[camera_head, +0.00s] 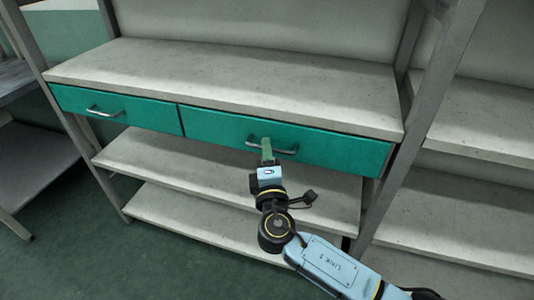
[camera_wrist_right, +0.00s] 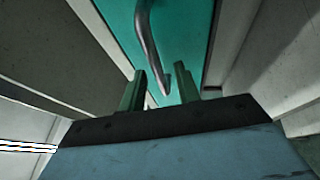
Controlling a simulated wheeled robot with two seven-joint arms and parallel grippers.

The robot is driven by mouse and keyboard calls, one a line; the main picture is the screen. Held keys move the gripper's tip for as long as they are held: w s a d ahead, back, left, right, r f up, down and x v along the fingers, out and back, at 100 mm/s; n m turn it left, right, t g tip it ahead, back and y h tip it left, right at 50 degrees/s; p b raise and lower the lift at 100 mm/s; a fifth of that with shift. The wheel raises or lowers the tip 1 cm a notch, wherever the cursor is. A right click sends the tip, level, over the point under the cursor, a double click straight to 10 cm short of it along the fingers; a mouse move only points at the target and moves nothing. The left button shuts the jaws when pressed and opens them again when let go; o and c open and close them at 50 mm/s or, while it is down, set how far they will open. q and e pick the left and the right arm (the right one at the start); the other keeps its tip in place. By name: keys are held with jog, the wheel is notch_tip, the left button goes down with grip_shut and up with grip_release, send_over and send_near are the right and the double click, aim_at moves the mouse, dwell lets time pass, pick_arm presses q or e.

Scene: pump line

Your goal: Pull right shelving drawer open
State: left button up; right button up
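The right drawer (camera_head: 340,150) is a teal front with a curved metal handle (camera_head: 288,151) under the grey shelf top. It looks flush with the left drawer, so it is shut. My right gripper (camera_head: 266,142) is at the left part of this handle in the head view. In the right wrist view its two green fingers (camera_wrist_right: 160,70) stand apart, with the handle (camera_wrist_right: 150,42) running down between them and a gap showing. I cannot tell how deep the handle sits between the fingers. My left gripper is not in view.
The left drawer (camera_head: 120,109) with its own handle (camera_head: 103,112) is shut beside it. Lower shelves (camera_head: 215,163) run below the drawers, behind my arm. A metal post (camera_head: 408,140) stands to the right. Open floor (camera_head: 85,245) shows at lower left.

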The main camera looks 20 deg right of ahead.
jog(key=shift+w, duration=0.2)
jog(key=shift+c, duration=0.2)
grip_shut()
